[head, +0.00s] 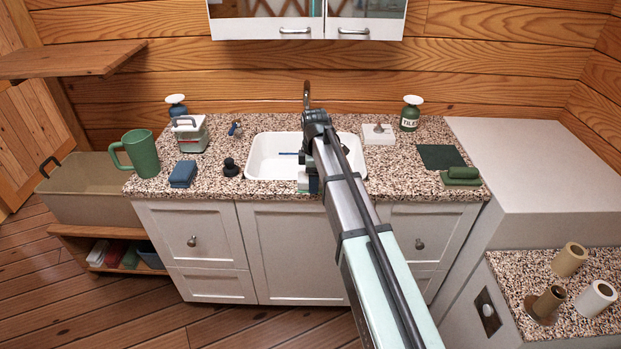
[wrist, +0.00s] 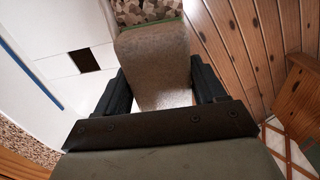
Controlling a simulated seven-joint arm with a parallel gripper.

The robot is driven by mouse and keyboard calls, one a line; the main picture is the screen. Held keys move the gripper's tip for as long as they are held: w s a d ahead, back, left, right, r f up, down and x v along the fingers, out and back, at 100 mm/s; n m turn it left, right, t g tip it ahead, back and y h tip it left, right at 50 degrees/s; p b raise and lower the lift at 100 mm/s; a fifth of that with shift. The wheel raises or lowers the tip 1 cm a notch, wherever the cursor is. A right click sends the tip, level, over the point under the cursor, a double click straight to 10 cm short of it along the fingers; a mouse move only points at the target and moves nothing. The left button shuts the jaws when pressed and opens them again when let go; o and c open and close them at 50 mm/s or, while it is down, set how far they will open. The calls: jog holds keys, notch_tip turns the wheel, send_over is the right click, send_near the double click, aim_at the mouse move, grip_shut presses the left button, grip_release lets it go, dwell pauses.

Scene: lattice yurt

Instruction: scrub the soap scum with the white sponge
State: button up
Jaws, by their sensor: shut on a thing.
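My gripper (head: 308,181) hangs over the front part of the white sink basin (head: 262,160) in the head view. It is shut on a pale block that I take to be the white sponge (head: 303,177). My arm covers the right part of the basin. A thin blue streak (head: 288,153) shows in the basin. I cannot make out the soap scum for certain.
Left of the sink stand a green mug (head: 143,153), folded blue cloths (head: 183,174), a lidded box (head: 190,134) and a small black object (head: 230,168). The faucet (head: 306,95) rises behind.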

aim_at(295, 187)
jog(key=shift+d, duration=1.2)
jog(key=shift+d, duration=0.1)
jog(key=shift+d, duration=0.75)
jog(key=shift+a+f, duration=0.1)
jog(key=shift+a, duration=3.05)
jog(key=shift+a+r, duration=0.2)
jog(key=shift+a, duration=1.7)
jog(key=shift+a+f, duration=0.15)
jog(key=shift+a, duration=1.8)
jog(key=shift+d, duration=1.9)
